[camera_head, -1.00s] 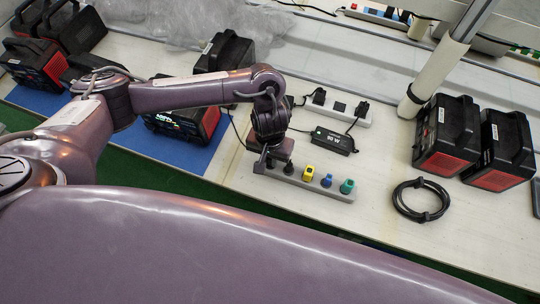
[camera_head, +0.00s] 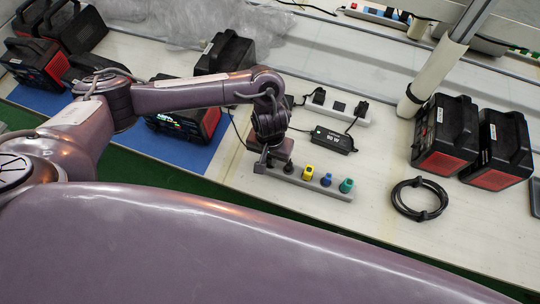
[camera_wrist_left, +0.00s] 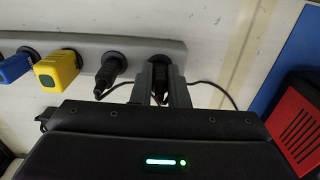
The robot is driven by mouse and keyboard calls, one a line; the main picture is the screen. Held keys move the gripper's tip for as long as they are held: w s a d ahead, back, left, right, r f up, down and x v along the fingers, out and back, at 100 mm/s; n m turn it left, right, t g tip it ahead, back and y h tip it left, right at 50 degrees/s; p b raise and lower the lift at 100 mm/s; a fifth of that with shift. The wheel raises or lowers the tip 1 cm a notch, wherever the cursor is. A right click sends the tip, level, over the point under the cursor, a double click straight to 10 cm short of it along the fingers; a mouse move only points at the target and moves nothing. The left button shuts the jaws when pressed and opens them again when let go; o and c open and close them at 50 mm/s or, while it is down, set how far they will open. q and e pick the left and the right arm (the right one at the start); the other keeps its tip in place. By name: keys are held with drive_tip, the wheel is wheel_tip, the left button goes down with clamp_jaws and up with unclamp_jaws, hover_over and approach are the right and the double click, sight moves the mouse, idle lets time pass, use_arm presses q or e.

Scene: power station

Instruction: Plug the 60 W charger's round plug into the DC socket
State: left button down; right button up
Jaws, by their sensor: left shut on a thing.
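My left gripper (camera_head: 264,160) is over the left end of a grey plug holder (camera_head: 331,189). In the left wrist view, my left gripper (camera_wrist_left: 160,84) is shut on a black plug (camera_wrist_left: 159,80) at the end of the holder (camera_wrist_left: 200,57). The plug still sits at the holder, with a thin cable beside it. A black charger (camera_head: 333,140) lies behind the holder; its small label looks like 90 W. A power station (camera_head: 190,124) with a lit display stands on a blue mat, partly behind my arm. I cannot make out its DC socket. My right gripper is out of view.
The holder also carries another black plug (camera_head: 288,168), a yellow plug (camera_head: 307,172), a blue plug (camera_head: 326,180) and a green plug (camera_head: 346,185). A white power strip (camera_head: 337,107) lies behind. A coiled cable (camera_head: 420,199) and two power stations (camera_head: 446,135) are at right.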

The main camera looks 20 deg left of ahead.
use_arm(q)
drive_tip(key=c, duration=1.3)
unclamp_jaws()
drive_tip(key=shift+c, duration=0.2)
